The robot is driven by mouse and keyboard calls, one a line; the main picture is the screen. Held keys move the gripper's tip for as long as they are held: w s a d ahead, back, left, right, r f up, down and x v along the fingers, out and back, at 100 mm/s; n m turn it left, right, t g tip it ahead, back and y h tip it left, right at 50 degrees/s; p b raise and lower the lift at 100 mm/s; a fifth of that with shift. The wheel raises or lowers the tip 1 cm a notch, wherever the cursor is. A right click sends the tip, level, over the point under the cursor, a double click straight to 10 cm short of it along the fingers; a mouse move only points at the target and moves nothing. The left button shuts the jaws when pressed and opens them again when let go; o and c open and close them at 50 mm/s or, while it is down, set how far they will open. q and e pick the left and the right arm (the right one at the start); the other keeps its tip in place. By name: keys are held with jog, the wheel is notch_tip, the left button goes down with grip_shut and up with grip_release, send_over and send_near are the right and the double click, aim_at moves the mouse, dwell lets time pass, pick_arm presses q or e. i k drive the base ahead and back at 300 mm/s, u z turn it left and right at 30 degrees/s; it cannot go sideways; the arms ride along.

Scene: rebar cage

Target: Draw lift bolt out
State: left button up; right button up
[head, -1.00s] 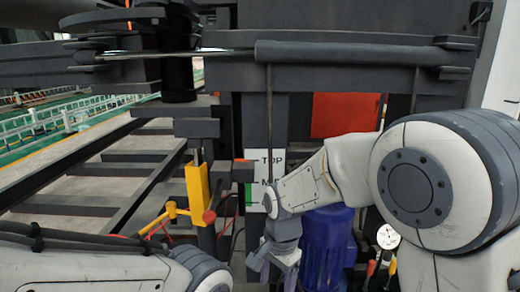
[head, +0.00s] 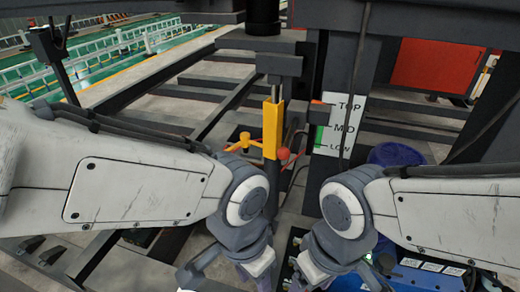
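A yellow upright bracket (head: 272,128) stands in the middle of the head view. A yellow handle (head: 243,143) sticks out of its left side, and a red knob (head: 284,153) sits on its right. I cannot tell for sure which part is the lift bolt. My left gripper (head: 228,276) points down below the bracket, apart from the handle, with its fingers spread and nothing seen between them. My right gripper (head: 338,278) hangs to the right of it, also with spread fingers.
A white plate (head: 340,128) marked TOP, MID and LOW, with a green strip, is right of the bracket. A blue drum (head: 396,155) and blue box (head: 428,276) lie behind and beside my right arm. Dark frame beams (head: 205,95) fill the left.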

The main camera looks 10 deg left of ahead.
aim_at(284, 154)
jog(key=z, duration=0.6)
jog(key=k, duration=1.3)
jog(key=u, duration=0.85)
jog(key=i, duration=1)
